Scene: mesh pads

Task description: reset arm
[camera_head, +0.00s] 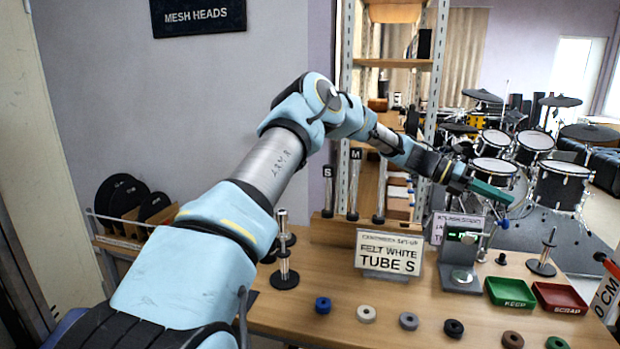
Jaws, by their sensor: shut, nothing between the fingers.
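My arm (275,165) reaches from the lower left up and over the wooden table (290,309). My gripper (490,192) is at its far end, above the back right part of the table. The fingers look like a teal-green block pointing right, shut and with nothing held.
Several coloured rings, including a blue one (323,305), line the table's front. A green tray (510,292) and a red tray (560,298) sit right. A sign (389,254) stands mid-table, with upright tubes (354,184) behind. A drum kit (560,185) stands beyond.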

